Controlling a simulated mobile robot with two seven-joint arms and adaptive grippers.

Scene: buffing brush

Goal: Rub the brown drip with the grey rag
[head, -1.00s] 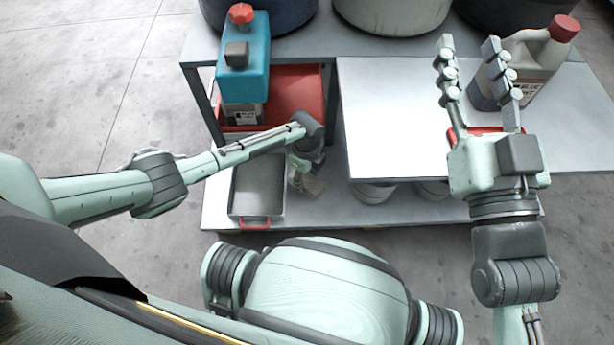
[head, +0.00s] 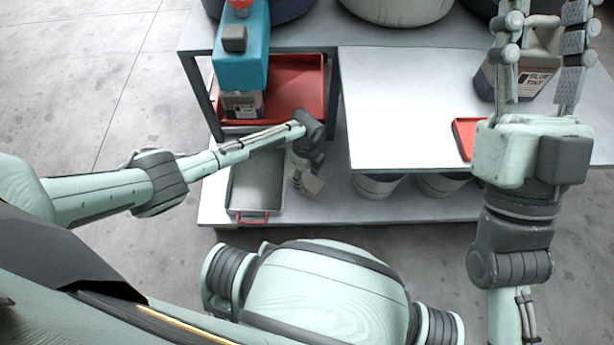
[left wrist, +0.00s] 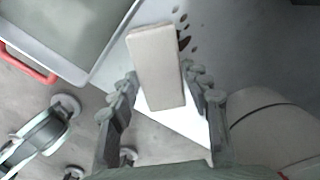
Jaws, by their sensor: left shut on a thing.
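The grey rag, a pale folded block, is held between the fingers of my left gripper (left wrist: 158,82) in the left wrist view, where the rag (left wrist: 156,55) shows. The brown drip (left wrist: 184,43) shows there as several dark brown spots just right of the rag, on the pale shelf; the rag may hide part of it. In the head view my left gripper (head: 303,170) is low over the lower shelf, with the rag (head: 314,186) at its tip. I cannot tell whether the rag touches the shelf. My right gripper (head: 542,55) is open and empty, raised above the right of the table.
A metal tray (head: 236,207) with a red handle lies on the lower shelf (head: 400,209), left of the rag. A jug (head: 538,72) is behind my right gripper. White buckets (head: 375,184) sit under the tabletop (head: 400,120).

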